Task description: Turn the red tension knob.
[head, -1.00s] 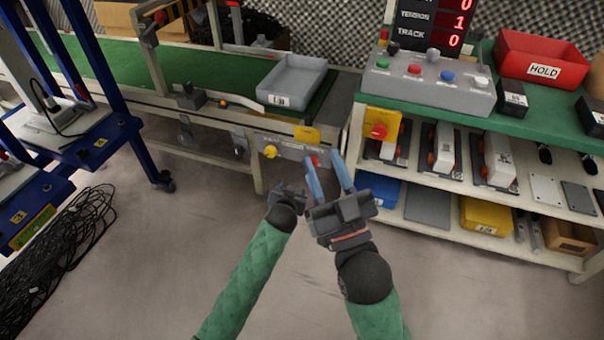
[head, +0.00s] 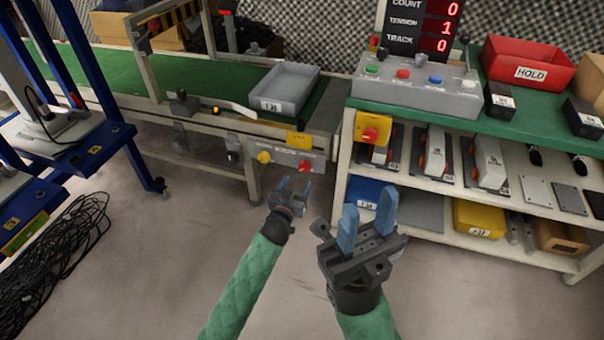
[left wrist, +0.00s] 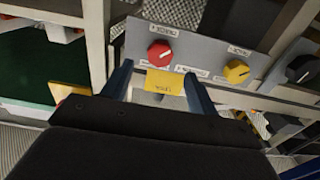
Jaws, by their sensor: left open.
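The red tension knob (head: 305,165) is on a grey panel (head: 284,159) below the conveyor's right end, right of a yellow knob (head: 263,157). The left wrist view shows the red knob (left wrist: 160,52) and, to its right, the yellow knob (left wrist: 237,71). My left gripper (head: 294,186) is open and empty, just below the red knob in the head view. In the left wrist view its fingers (left wrist: 158,86) stand apart below the red knob, not touching it, with a yellow label (left wrist: 165,82) between them. My right gripper (head: 368,218) is open and empty, lower right.
A display (head: 421,25) reads tension 1. A grey tray (head: 284,88) sits on the conveyor. A shelf unit (head: 424,117) stands at right, with a red button on a yellow box (head: 371,134). Blue-framed carts (head: 90,150) and black cables (head: 55,250) are at left. The floor between is clear.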

